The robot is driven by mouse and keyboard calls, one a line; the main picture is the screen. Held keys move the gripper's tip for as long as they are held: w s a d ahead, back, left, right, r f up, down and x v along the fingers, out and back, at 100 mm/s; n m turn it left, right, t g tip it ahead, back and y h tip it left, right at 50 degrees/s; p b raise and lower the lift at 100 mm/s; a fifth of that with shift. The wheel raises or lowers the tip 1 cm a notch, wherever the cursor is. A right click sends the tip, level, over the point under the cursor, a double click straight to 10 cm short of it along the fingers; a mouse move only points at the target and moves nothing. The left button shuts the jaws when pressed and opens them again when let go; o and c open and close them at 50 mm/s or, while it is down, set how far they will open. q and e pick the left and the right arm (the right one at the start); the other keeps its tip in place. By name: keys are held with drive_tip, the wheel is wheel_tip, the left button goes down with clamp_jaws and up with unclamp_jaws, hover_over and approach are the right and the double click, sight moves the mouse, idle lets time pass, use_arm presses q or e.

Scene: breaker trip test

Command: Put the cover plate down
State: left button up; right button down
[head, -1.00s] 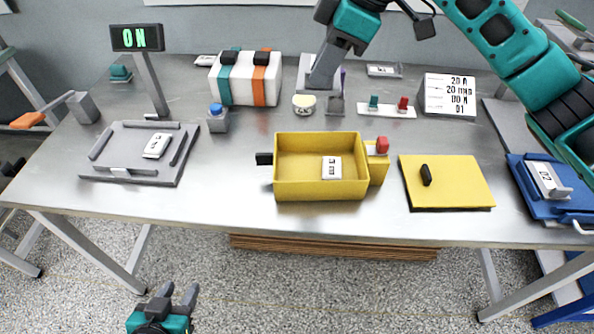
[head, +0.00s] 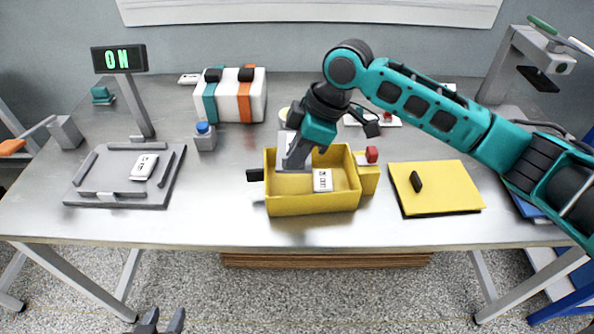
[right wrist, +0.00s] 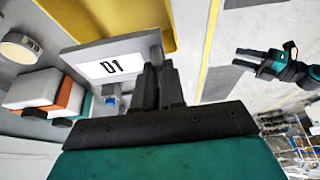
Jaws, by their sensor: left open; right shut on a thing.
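The yellow cover plate (head: 445,186) with a black handle (head: 416,181) lies flat on the table, right of the open yellow box (head: 312,204). No gripper touches it. My right gripper (head: 296,160) is over the left back part of the box. It is shut on a grey module with a white label (head: 284,146); in the right wrist view the label reads 01 (right wrist: 108,69), just beyond my fingers (right wrist: 158,80). I cannot tell whether the module touches the box floor. My left gripper (head: 160,322) is open and empty below the table's front edge; it also shows in the right wrist view (right wrist: 265,58).
A white-labelled module (head: 322,180) sits in the box. A grey tray (head: 110,199) with another module (head: 144,167) is at left. A display (head: 119,59) reads ON. A striped white case (head: 242,106) stands behind. Bare table lies between tray and box.

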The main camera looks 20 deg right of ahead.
sight(301, 167)
drive_tip(key=shift+f, duration=2.45)
drive_tip(key=shift+f, duration=0.3)
drive_tip(key=shift+f, duration=0.35)
drive_tip(key=c, duration=1.2)
unclamp_jaws()
drive_tip(key=shift+r, duration=0.15)
drive_tip(key=shift+r, duration=0.3)
drive_tip(key=v, duration=1.2)
drive_tip(key=shift+r, duration=0.2)
